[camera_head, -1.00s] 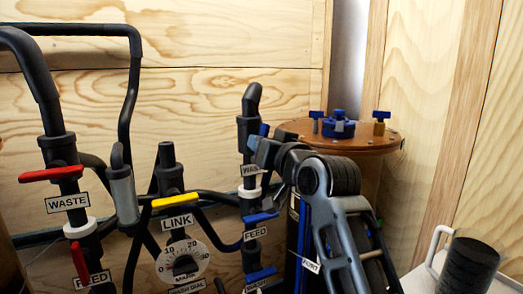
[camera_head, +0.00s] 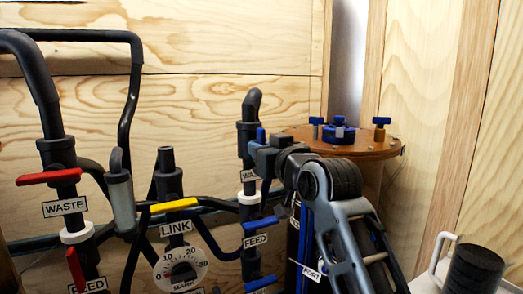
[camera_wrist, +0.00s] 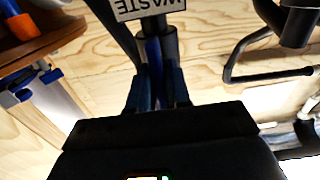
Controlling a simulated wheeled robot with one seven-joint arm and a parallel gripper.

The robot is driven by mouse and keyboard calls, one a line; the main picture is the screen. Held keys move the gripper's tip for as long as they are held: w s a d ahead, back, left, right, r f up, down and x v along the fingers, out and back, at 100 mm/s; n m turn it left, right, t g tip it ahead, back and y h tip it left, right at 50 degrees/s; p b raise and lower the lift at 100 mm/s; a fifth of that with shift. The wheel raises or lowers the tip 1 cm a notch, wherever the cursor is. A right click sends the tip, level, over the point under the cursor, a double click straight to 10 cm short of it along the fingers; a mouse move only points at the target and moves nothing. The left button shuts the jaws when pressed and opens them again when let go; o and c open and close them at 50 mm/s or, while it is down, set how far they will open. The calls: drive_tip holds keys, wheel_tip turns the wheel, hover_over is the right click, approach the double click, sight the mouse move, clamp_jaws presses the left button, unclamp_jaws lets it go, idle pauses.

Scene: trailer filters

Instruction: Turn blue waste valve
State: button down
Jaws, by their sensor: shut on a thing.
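The blue waste valve handle (camera_head: 261,135) shows as a small upright blue piece beside the right-hand black pipe, just above my gripper (camera_head: 264,157). Most of it is hidden behind my gripper in the head view. The WASTE label (camera_head: 250,174) below is partly covered. In the wrist view, the blue handle (camera_wrist: 153,50) runs between the two fingers of my gripper (camera_wrist: 156,85), below the upside-down WASTE label (camera_wrist: 150,7). My gripper is shut on the handle.
A blue FEED handle (camera_head: 261,223) sits lower on the same pipe. A yellow LINK handle (camera_head: 173,205), a gauge (camera_head: 181,270) and red handles (camera_head: 48,178) are to the left. A brown round-topped drum (camera_head: 370,150) with blue knobs stands close behind my arm.

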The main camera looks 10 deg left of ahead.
drive_tip(key=c, duration=1.2)
unclamp_jaws()
drive_tip(key=shift+o, duration=0.2)
drive_tip(key=v, duration=0.7)
drive_tip(key=shift+s+d+b, duration=0.25)
drive_tip(key=shift+s+b, duration=0.05)
drive_tip(key=shift+s, duration=0.05)
drive_tip(key=s+d+f+m+h, duration=0.2)
drive_tip(key=s+d+f, duration=0.2)
drive_tip(key=f, duration=0.4)
drive_tip(key=s+d+f+m+h, duration=0.1)
drive_tip(key=s+d+f+m, duration=0.2)
drive_tip(key=f, duration=0.6)
drive_tip(key=s+d+f+m+t+h, duration=0.1)
drive_tip(key=s+d+f+h, duration=0.1)
drive_tip(key=s+d+f, duration=0.4)
drive_tip(key=s+d+f+h, duration=0.15)
drive_tip(key=s+f, duration=0.25)
drive_tip(key=s, duration=0.4)
drive_tip(key=s+d+r+h, duration=0.1)
drive_tip(key=s+d, duration=0.4)
drive_tip(key=s, duration=1)
drive_tip(key=s+d+m+g+h+p, duration=0.1)
drive_tip(key=s+d, duration=0.3)
drive_tip(key=s, duration=1.1)
drive_tip(key=shift+d+r+h, duration=0.35)
drive_tip(key=shift+h, duration=0.4)
